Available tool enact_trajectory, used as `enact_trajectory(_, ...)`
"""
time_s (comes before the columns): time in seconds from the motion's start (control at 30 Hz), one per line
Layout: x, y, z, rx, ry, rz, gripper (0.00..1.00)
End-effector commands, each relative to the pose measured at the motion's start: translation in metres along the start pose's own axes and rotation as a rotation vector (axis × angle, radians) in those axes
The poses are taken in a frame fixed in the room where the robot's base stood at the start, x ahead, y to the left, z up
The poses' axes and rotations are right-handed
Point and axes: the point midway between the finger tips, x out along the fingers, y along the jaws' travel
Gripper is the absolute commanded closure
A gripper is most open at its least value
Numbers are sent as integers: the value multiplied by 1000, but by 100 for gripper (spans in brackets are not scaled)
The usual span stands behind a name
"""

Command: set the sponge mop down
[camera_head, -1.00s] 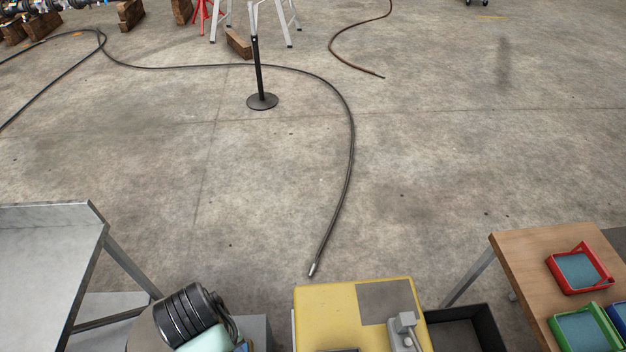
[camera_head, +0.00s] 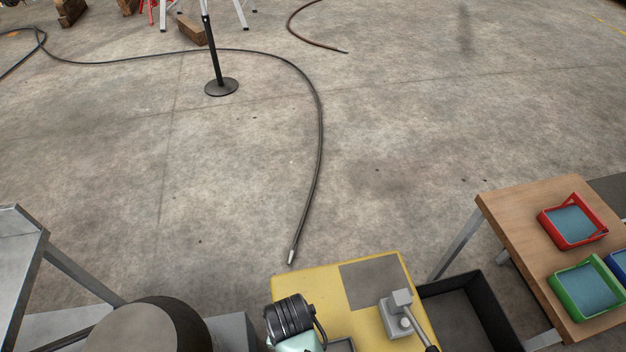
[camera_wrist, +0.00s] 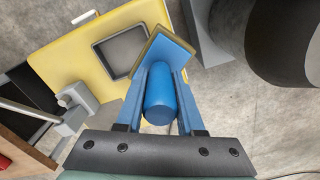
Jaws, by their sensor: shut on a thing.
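The sponge mop (camera_wrist: 160,92) shows in the wrist view as a blue round handle with a flat blue head edged in yellow-brown. My gripper (camera_wrist: 163,75) is shut on it, one blue finger on each side of the handle. The mop head is over or near the yellow table (camera_wrist: 92,38), beside a dark shallow tray (camera_wrist: 124,52). I cannot tell whether it touches anything. In the head view my wrist is above the left part of the yellow table (camera_head: 310,289), and the mop is hidden.
A grey lever device (camera_head: 397,316) and a grey mat (camera_head: 366,286) occupy the table's right side. A large dark drum (camera_head: 165,325) stands left. A black bin (camera_head: 478,290) and wooden table (camera_head: 510,235) with red (camera_head: 575,240) and green (camera_head: 555,290) trays are right.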

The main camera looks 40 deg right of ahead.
Motion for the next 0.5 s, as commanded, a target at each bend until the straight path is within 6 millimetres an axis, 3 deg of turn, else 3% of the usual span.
enact_trajectory(0.03, 14, 18, -8, 140, 4, -1, 100)
enact_trajectory(0.2, 9, 61, -24, 505, 9, -1, 100)
enact_trajectory(0.37, 12, 77, -27, 642, 7, 2, 100)
enact_trajectory(0.5, 36, 78, -26, 656, 4, 5, 100)
